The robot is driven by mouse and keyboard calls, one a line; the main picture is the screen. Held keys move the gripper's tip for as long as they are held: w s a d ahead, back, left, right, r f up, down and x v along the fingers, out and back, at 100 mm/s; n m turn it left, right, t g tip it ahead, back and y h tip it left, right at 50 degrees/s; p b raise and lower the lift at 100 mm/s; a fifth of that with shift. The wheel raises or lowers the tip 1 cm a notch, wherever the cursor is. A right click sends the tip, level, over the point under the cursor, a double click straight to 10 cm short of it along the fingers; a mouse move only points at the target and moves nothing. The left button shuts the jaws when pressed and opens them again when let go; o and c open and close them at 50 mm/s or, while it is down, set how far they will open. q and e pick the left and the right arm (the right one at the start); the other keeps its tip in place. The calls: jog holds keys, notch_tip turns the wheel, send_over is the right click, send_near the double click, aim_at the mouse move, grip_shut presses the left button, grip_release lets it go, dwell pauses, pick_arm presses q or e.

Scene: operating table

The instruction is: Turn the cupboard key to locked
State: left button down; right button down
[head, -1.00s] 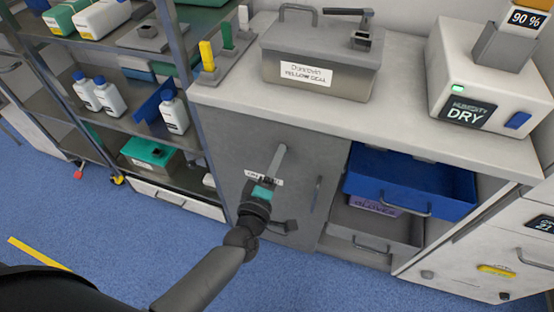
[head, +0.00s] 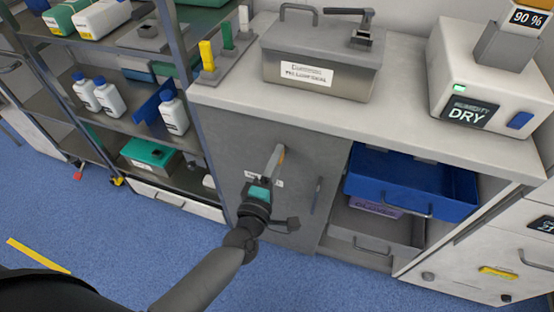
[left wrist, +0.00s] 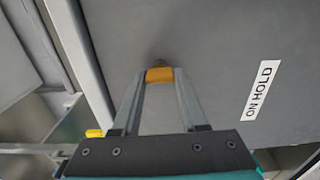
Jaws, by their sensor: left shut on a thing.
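The cupboard door (head: 240,150) is grey and closed, under the counter. The key (left wrist: 160,75) is a small orange-yellow piece at the door's face in the left wrist view. In the head view only a sliver of orange (head: 281,156) shows beside the fingertips. My left gripper (head: 277,153) reaches the upper part of the door, with its two fingers shut on the key from both sides. The keyhole is mostly hidden behind the key, so I cannot tell the lock's state. My right gripper is not in view.
An "ON HOLD" label (left wrist: 262,90) is on the door, and a vertical handle (head: 316,195) is at its right. A blue drawer (head: 405,185) stands open to the right. Shelves with bottles (head: 174,115) are on the left. A steel box (head: 318,75) sits on the counter.

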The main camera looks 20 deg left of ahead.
pick_arm(q)
jog(key=shift+c, duration=2.2)
grip_release()
jog(key=shift+s, duration=0.1)
jog(key=s+p, duration=0.1)
jog(key=s, duration=1.4)
jog(key=shift+a+p, duration=0.2)
jog(key=shift+p, duration=0.15)
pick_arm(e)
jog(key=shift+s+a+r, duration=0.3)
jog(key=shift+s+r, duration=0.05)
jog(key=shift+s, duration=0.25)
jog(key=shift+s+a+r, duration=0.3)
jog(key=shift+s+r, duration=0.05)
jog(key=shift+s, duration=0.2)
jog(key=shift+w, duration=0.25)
